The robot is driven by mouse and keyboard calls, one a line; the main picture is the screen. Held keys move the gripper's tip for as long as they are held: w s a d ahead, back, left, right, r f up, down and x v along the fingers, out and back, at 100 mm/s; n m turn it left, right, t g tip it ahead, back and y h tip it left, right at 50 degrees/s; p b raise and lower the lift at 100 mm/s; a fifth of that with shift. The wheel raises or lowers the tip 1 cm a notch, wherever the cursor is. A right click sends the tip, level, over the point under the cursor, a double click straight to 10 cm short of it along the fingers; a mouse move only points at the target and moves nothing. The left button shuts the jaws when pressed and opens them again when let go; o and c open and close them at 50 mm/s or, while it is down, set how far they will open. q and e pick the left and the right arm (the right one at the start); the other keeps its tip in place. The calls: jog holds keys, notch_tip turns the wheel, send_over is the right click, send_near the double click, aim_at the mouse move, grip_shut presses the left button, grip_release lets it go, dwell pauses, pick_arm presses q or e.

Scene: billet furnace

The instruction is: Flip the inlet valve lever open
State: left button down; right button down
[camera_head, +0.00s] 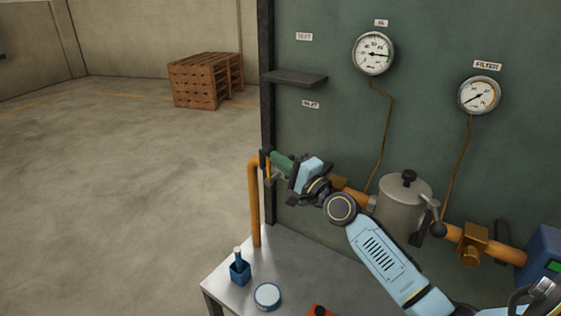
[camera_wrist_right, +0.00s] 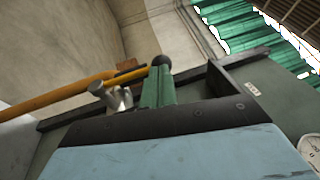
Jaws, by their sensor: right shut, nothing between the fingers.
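My left gripper is not in view.
A dark shelf (camera_head: 294,78) juts from the green panel above the valve. A grey filter pot (camera_head: 401,207) stands right of my gripper. The floor at left is clear, with pallets (camera_head: 205,82) behind.

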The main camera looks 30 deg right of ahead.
aim_at(267, 152)
jog(key=x, duration=0.3)
jog(key=shift+w+a+r, duration=0.25)
jog(key=shift+a+r, duration=0.05)
jog(key=shift+a, duration=0.1)
jog(key=shift+w+a, duration=0.2)
jog(key=shift+w, duration=0.25)
jog(key=shift+f, duration=0.1)
jog(key=shift+s+r+p, duration=0.3)
jog(key=shift+s+p, duration=0.15)
jog(key=s+d+r+p, duration=0.2)
jog(key=s+r, duration=0.2)
jog(key=s, duration=0.8)
jog(key=shift+d, duration=0.25)
